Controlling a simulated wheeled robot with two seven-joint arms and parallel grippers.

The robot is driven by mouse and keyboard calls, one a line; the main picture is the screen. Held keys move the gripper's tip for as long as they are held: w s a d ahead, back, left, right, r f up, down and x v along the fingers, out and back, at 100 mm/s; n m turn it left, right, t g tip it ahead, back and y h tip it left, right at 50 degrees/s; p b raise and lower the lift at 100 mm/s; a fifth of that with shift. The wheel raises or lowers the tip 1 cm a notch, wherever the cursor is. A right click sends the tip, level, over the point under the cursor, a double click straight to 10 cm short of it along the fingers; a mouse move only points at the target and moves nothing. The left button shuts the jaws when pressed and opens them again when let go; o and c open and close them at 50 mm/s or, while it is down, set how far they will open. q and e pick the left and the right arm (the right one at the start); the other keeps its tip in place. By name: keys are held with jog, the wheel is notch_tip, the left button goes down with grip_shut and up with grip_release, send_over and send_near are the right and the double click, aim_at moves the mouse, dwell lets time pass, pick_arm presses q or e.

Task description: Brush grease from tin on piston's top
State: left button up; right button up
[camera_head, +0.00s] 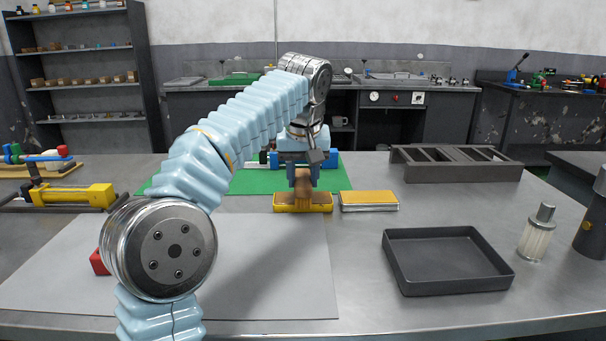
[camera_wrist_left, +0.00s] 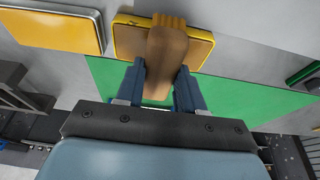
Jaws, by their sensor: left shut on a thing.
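My left gripper (camera_head: 303,174) is shut on a brown brush (camera_head: 302,190). It points down over the open yellow tin (camera_head: 320,204), which holds a brown layer of grease. In the left wrist view the brush (camera_wrist_left: 166,60) sits between the two blue-grey fingers (camera_wrist_left: 158,84), and its ridged tan end overlaps the tin (camera_wrist_left: 200,46). I cannot tell whether the bristles touch the grease. A yellow lid (camera_head: 368,198) lies right of the tin. Blue and white parts (camera_head: 328,159) on the green mat (camera_head: 240,182) are partly hidden behind my gripper; I cannot make out the piston.
A dark empty tray (camera_head: 445,284), a clear bottle (camera_head: 537,234) and a dark cylinder (camera_head: 592,222) stand at the right. A slotted dark rack (camera_head: 455,172) is behind. A yellow cylinder (camera_head: 75,195) lies at the left. A grey sheet (camera_head: 270,270) covers the front, largely clear.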

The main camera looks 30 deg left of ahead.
aim_at(303, 175)
dwell(0.3)
pick_arm(q)
jog(key=shift+w+r, duration=0.1)
jog(key=shift+r, duration=2.05)
jog(key=shift+v, duration=1.2)
jog(key=shift+a+r, duration=0.15)
jog(key=shift+r, duration=0.15)
